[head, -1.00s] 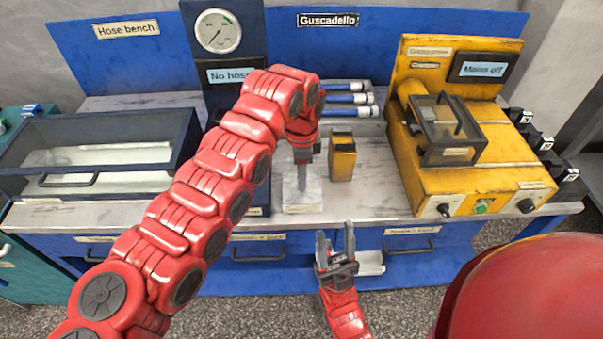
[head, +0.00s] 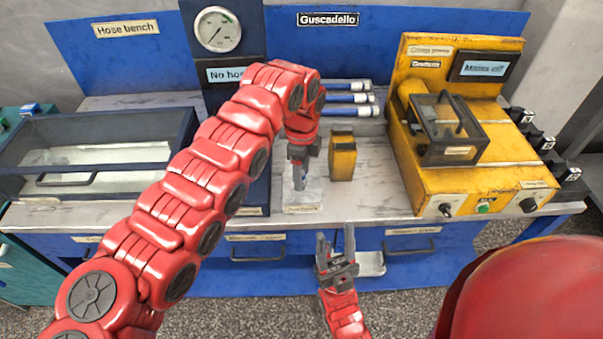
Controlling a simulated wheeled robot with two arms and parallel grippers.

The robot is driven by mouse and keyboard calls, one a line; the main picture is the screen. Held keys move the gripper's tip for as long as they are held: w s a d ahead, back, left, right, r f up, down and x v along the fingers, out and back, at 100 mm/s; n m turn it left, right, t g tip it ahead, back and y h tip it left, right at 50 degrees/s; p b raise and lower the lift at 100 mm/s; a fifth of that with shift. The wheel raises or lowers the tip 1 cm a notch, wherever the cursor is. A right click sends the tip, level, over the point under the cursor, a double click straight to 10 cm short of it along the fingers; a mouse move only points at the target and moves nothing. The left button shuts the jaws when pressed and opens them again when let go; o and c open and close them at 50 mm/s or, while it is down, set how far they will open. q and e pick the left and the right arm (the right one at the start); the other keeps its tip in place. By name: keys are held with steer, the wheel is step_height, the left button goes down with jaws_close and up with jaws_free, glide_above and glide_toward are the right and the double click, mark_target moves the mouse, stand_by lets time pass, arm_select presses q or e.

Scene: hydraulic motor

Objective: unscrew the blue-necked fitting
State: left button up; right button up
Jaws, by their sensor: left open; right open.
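My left gripper (head: 299,182) points straight down over a small pale labelled block (head: 305,207) near the bench's front edge. Its jaws are open, but the fingers overlap in this view and the gap is hard to see. My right gripper (head: 336,240) is open and empty, fingers up, in front of the bench and below its top. Three hose ends with blue and silver parts (head: 350,98) lie behind my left gripper, partly hidden by my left arm. I cannot tell which part is the blue-necked fitting.
A yellow block (head: 342,160) stands right of my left gripper. A yellow machine (head: 470,185) with a clear-lidded box fills the right. A glass-sided tank (head: 95,190) is at the left. A gauge (head: 218,30) sits above a "No hose" display.

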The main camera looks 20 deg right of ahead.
arm_select(q)
steer(key=m, duration=0.3)
steer(key=m, duration=1)
steer(key=shift+m, duration=0.3)
